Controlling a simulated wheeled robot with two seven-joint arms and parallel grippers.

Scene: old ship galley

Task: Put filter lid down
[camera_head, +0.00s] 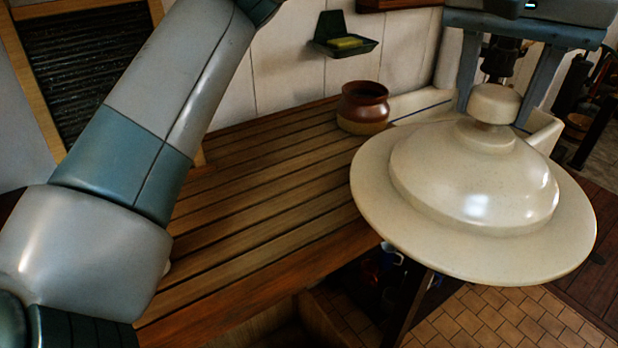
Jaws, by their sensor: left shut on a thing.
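The filter lid (470,190) is a large cream, glossy dome with a wide round brim and a knob on top. My left gripper (495,106) is at the upper right, pointing down, with one finger on each side of the knob. It is shut on the lid's knob and holds the lid raised and slightly tilted, at the right end of the slatted wooden counter (270,190). The lid hides the counter's right end and part of what is behind it. My right gripper is not in view.
A brown clay pot (363,107) stands at the back of the counter, behind the lid. A pale basin edge (420,103) lies beside it. A green soap holder (342,44) hangs on the wall. The counter's middle is clear. Tiled floor (490,318) shows below the lid.

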